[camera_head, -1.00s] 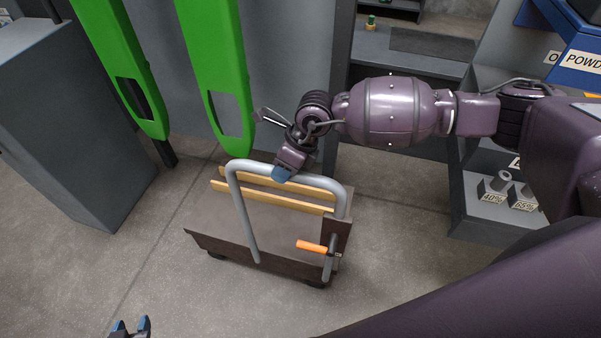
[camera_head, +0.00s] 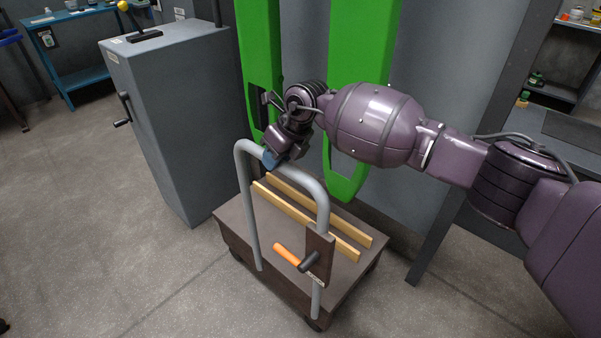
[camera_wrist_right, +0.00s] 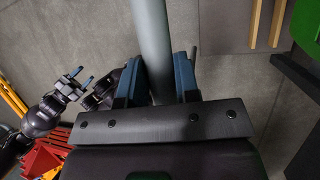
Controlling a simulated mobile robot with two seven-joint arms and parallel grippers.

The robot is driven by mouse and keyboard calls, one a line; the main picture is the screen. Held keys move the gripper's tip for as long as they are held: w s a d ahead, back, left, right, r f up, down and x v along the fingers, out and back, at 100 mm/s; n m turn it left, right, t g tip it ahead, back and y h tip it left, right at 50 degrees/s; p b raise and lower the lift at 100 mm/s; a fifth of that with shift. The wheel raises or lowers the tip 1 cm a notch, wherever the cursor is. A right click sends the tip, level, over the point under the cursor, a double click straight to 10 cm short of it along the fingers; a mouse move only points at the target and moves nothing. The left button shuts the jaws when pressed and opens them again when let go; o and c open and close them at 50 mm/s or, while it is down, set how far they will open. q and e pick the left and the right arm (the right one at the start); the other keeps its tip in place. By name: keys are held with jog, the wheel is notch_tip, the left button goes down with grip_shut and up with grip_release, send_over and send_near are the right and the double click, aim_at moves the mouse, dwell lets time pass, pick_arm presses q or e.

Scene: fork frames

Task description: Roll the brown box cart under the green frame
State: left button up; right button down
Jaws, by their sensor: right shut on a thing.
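The brown box cart (camera_head: 345,275) stands on the floor in front of the green frame (camera_head: 345,90), with two yellow wooden rails on its deck. The frame's two green legs hang behind and above the cart's far side. My right gripper (camera_head: 270,158) is shut on the top bar of the cart's grey handle (camera_head: 244,190). In the right wrist view its blue fingers (camera_wrist_right: 157,80) lie on both sides of the grey tube (camera_wrist_right: 152,40). My left gripper (camera_wrist_right: 80,80) shows in that view, its fingers apart and empty; it is outside the head view.
An orange-gripped lever (camera_head: 288,254) sits on the cart near the handle's right post. A tall grey cabinet (camera_head: 165,110) with a side crank stands left of the cart. A grey post (camera_head: 480,140) rises at the right. The floor at the left is open.

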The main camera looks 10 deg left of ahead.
jog(key=shift+w+a+f+b, duration=0.1)
jog(key=shift+w+a+b, duration=0.25)
jog(key=shift+a, duration=0.3)
jog(key=shift+w+a+f+b, duration=0.1)
jog(key=shift+w+a+b, duration=0.1)
jog(key=shift+w+a, duration=0.35)
jog(key=shift+a+r, duration=0.15)
jog(key=shift+a, duration=0.05)
jog(key=shift+r, duration=0.2)
jog(key=shift+r, duration=0.1)
jog(key=c, duration=1.1)
grip_release()
jog(key=shift+w, duration=0.1)
jog(key=shift+c, duration=0.2)
jog(key=o, duration=0.3)
jog(key=shift+a, duration=0.2)
jog(key=shift+d, duration=0.1)
